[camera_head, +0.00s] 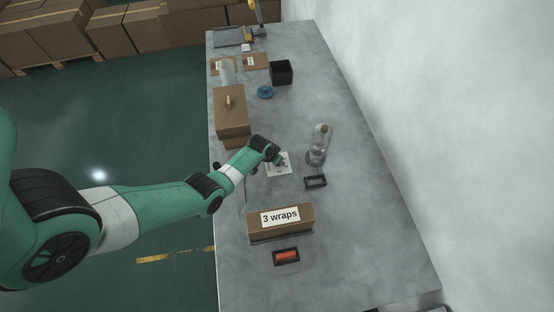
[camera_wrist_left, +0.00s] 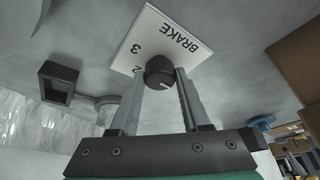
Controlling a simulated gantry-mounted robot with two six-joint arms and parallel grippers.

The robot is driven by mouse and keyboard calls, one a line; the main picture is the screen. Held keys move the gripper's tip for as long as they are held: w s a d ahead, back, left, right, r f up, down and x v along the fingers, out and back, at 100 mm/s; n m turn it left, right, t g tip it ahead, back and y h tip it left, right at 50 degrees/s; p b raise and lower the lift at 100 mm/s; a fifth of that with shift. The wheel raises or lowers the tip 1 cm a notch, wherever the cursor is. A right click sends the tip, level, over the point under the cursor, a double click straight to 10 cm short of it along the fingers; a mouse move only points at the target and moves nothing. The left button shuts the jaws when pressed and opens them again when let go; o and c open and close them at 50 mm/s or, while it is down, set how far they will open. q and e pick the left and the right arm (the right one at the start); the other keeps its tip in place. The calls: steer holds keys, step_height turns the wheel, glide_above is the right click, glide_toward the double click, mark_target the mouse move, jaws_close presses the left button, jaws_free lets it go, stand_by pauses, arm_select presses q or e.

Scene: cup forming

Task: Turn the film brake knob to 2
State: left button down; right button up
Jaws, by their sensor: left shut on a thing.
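The brake knob (camera_wrist_left: 160,72) is a small round black knob with a pale mark on its face. It sits on a white plate (camera_wrist_left: 170,40) lettered BRAKE, with 3 and part of 2 visible; I cannot tell which number the mark points at. My left gripper (camera_wrist_left: 160,80) has one finger on each side of the knob and is shut on it. In the head view, the white plate (camera_head: 284,171) lies on the grey table, and my left gripper (camera_head: 281,161) reaches it from the left, hiding the knob. My right gripper is not in view.
A glass vessel (camera_head: 317,155) and a black frame (camera_head: 316,182) stand right of the plate. A box marked "3 wraps" (camera_head: 262,229) and a red-and-black item (camera_head: 286,256) lie nearer. A brown box (camera_head: 232,110), blue disc (camera_head: 265,91) and black bin (camera_head: 281,72) are farther back.

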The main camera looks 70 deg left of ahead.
arm_select(q)
steer(key=m+h, duration=0.1)
steer(key=m, duration=0.3)
steer(key=shift+a+m+t+h, duration=0.15)
steer(key=shift+m+t+h, duration=0.15)
steer(key=shift+m+h, duration=0.1)
steer(key=m+h, duration=0.1)
steer(key=m, duration=0.1)
steer(key=shift+m, duration=0.3)
steer(key=shift+a+f+m+h+b, duration=0.15)
steer(key=shift+m+h+b, duration=0.35)
steer(key=shift+m, duration=0.7)
steer(key=shift+m+h+b, duration=0.3)
steer(key=shift+m+b, duration=0.45)
steer(key=shift+m, duration=0.25)
steer(key=shift+c, duration=1.8)
jaws_free()
